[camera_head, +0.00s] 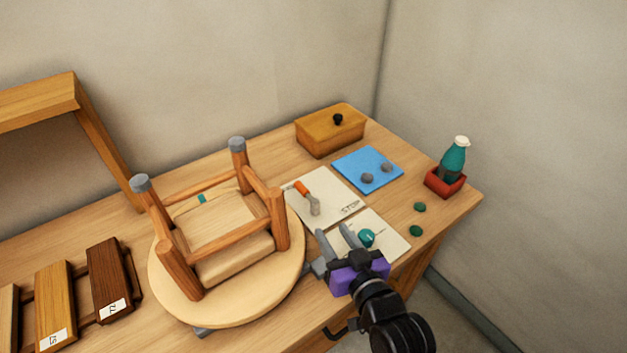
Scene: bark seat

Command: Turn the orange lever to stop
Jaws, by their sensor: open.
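The orange lever (302,188) is an orange grip on a grey arm, mounted on a cream plate (330,184) right of the upturned stool. The orange grip points up and left, and the grey part runs down and right. The word STOP (350,208) is printed near the plate's lower right corner, apart from the orange grip. My gripper (335,233) is open, with two grey fingers on a purple body. It is in front of the lever plate, beside a teal knob (366,238) on a second cream card, and apart from the lever.
The upturned wooden stool (278,220) stands on a round board (168,280) to the left. A blue mat (347,160) with grey stones, a lidded wooden box (318,138) and a teal bottle (453,162) in a red tray (443,184) are behind and right. Green pieces lie near the right edge.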

